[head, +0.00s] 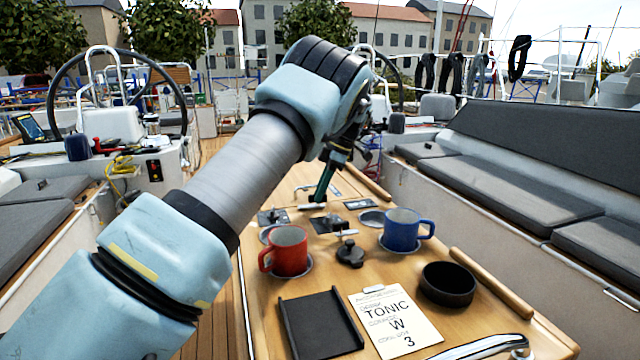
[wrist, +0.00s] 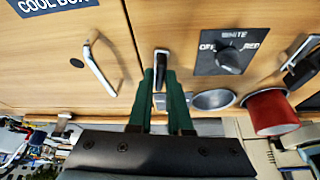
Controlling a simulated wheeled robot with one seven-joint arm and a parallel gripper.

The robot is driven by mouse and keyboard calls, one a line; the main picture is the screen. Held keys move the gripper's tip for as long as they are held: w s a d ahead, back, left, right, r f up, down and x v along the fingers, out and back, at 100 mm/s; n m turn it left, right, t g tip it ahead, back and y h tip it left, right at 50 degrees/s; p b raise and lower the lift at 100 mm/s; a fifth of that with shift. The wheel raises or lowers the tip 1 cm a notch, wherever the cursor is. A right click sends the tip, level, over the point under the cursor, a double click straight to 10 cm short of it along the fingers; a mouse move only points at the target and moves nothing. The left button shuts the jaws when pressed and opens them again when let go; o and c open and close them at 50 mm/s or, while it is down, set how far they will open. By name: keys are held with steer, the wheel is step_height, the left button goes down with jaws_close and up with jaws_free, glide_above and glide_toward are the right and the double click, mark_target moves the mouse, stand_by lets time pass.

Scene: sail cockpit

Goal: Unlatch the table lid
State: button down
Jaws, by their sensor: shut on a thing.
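The wooden table (head: 258,290) fills the lower middle of the head view, and its lid surface (wrist: 60,70) shows close up in the wrist view. A small metal latch lever (wrist: 161,60) sits beside a dark seam in the wood. My gripper (wrist: 162,85) has its green fingers on either side of this lever and is shut on it. In the head view my gripper (head: 319,196) points down at the far part of the table, and its fingers partly hide the latch.
A metal handle (wrist: 100,65) lies left of the latch; a rotary switch (wrist: 228,58) is to the right. Nearer on the table are a red mug (head: 289,251), blue mug (head: 401,231), black bowl (head: 447,285), black tray (head: 318,325) and note (head: 396,322). Benches flank the table.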

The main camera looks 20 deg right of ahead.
steer(key=shift+n+g+p, duration=0.5)
steer(key=shift+n+p, duration=0.2)
steer(key=shift+n, duration=0.3)
steer(key=c, duration=0.8)
jaws_free()
steer(key=shift+c, duration=0.2)
steer(key=shift+d, duration=0.1)
steer(key=v, duration=1)
steer(key=shift+r, duration=0.3)
steer(key=shift+d, duration=0.15)
